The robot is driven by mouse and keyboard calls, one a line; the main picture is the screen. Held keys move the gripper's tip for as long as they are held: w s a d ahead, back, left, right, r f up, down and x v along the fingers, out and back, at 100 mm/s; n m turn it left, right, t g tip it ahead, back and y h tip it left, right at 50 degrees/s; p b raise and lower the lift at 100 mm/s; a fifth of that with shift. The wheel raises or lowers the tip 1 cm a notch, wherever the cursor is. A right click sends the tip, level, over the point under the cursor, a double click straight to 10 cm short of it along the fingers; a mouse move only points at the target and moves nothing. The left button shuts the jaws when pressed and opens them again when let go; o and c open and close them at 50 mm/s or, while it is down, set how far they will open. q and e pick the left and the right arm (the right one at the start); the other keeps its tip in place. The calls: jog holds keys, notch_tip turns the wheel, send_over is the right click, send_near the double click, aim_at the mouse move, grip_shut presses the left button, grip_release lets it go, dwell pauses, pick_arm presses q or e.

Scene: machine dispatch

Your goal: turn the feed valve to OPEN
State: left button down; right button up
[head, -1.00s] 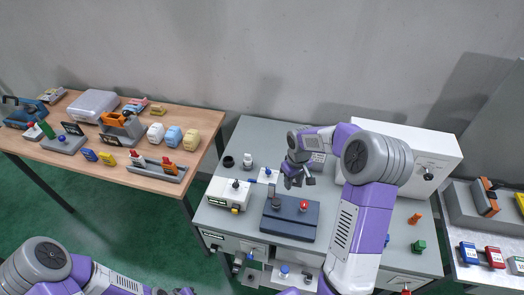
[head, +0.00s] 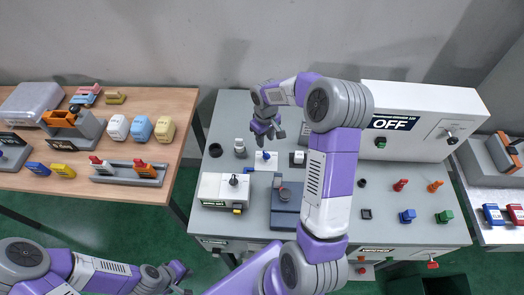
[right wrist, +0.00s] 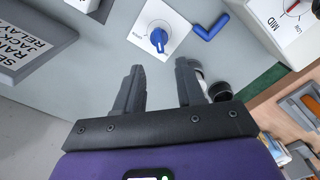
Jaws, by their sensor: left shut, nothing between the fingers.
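A blue knob on a white square plate, apparently the feed valve (head: 266,156), sits on the grey bench. It also shows in the right wrist view (right wrist: 158,40), with a small dial and lettering too small to read surely. My right gripper (head: 268,134) is just behind the plate in the head view. In the right wrist view the right gripper (right wrist: 159,75) is open and empty, its two fingers apart, with the knob beyond the tips and not between them. My left gripper (head: 184,280) is shut and empty, low at the bottom of the head view, away from the valve.
A blue L-shaped piece (right wrist: 211,27) lies beside the plate. A white gauge box (head: 223,188) and dark block (head: 286,200) stand in front. A white bottle (head: 240,147) stands left. A large cabinet marked OFF (head: 410,115) is at back right. A wooden table (head: 105,185) is further left.

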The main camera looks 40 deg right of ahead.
aim_at(265, 152)
jog(key=shift+w+f, duration=0.1)
jog(key=shift+f, duration=0.4)
notch_tip(265, 152, down, 6)
jog(key=shift+f, duration=0.25)
jog(key=shift+c, duration=0.3)
grip_shut()
